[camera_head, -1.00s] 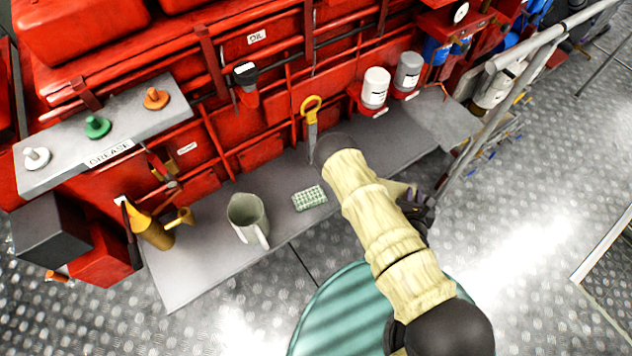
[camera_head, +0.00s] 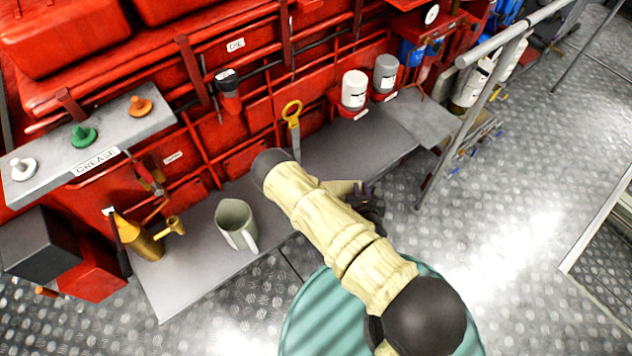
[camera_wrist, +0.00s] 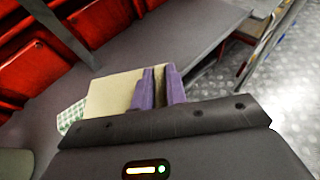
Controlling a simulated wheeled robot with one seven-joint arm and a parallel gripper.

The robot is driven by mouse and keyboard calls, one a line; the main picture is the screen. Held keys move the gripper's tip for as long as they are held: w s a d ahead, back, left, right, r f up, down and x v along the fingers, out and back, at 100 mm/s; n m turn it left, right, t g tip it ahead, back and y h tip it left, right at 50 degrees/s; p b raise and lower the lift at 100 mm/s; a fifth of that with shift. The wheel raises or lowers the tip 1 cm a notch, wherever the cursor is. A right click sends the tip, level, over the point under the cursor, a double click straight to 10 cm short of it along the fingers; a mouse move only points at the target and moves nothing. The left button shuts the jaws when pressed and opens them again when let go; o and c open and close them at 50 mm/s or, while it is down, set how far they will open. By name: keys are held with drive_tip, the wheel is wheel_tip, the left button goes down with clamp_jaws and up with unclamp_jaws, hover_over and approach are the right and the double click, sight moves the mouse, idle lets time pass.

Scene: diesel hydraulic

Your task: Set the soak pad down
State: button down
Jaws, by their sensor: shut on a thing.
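The soak pad is a flat beige piece that shows in the wrist view (camera_wrist: 112,95), with its edge between the purple fingers of my gripper (camera_wrist: 157,88). In the head view, part of the beige pad (camera_head: 342,187) sticks out past my forearm, beside my gripper (camera_head: 364,192). My gripper is shut on it, near the front edge of the grey shelf (camera_head: 205,272). I cannot tell whether the pad touches the shelf. My arm hides part of the pad and the shelf under it.
A green-and-white checked block (camera_wrist: 70,116) lies on the shelf left of the pad. A metal railing (camera_head: 470,110) stands at right. Bare shelf shows at back right (camera_head: 375,135).

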drive_tip(key=w+a+r+m+g+h+b, duration=0.1)
drive_tip(key=w+a+m+h+b, duration=0.4)
drive_tip(key=w+b, duration=0.5)
drive_tip(key=m+g+h+b, duration=0.1)
drive_tip(key=h+b, duration=0.1)
drive_tip(key=b, duration=0.2)
drive_tip(key=shift+w+r+b, duration=0.15)
drive_tip(key=shift+w+b, duration=0.05)
drive_tip(key=shift+b, duration=0.2)
hover_over(341, 177)
drive_tip(key=s, duration=0.2)
drive_tip(key=shift+a+f+b, duration=0.15)
drive_tip(key=shift+f, duration=1.45)
drive_tip(key=shift+a+f+b, duration=0.1)
drive_tip(key=shift+f+b, duration=0.05)
drive_tip(key=shift+f, duration=1.4)
drive_tip(key=shift+f, duration=0.1)
drive_tip(key=shift+f, duration=1.8)
drive_tip(key=shift+f+b, duration=0.1)
drive_tip(key=shift+b, duration=0.2)
